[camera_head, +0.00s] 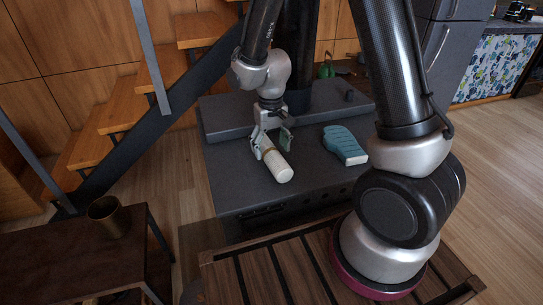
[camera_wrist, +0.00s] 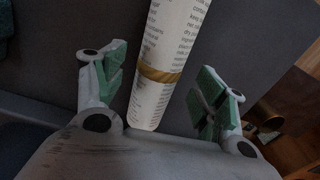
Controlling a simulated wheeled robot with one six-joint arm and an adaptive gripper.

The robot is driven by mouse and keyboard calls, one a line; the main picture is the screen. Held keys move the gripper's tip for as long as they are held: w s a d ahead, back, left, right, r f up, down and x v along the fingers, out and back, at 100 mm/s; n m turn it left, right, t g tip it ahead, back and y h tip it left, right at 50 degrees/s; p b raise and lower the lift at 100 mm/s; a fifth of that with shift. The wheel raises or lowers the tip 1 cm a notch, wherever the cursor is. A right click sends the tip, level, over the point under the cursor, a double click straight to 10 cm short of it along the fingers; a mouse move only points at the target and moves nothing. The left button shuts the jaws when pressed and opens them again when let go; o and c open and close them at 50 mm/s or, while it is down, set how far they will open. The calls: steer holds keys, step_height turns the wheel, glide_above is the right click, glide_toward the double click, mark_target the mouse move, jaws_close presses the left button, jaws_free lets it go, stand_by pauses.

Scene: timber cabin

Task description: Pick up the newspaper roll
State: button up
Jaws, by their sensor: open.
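The newspaper roll (camera_head: 280,168) is a pale, printed tube lying on a dark grey surface in the head view. In the wrist view the roll (camera_wrist: 158,85) has a tan band around it and runs from the top edge down between the fingers. My gripper (camera_head: 272,146) is right over the roll's far end, pointing down. In the wrist view my gripper (camera_wrist: 162,70) is open, with one green-padded finger on each side of the roll and gaps between. I cannot tell how far the fingertips are above the surface.
A blue oven mitt (camera_head: 345,145) lies right of the roll on the dark grey surface (camera_head: 235,185). A brass cup (camera_head: 108,217) stands on a brown table (camera_head: 60,250) at lower left. A slatted wooden top (camera_head: 300,270) is in front. Stairs rise at the left.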

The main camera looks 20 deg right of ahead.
mark_target(271, 150)
step_height(271, 150, down, 4)
steer(key=shift+r, duration=0.2)
steer(key=shift+s, duration=0.1)
steer(key=shift+c, duration=0.4)
steer(key=c, duration=1.1)
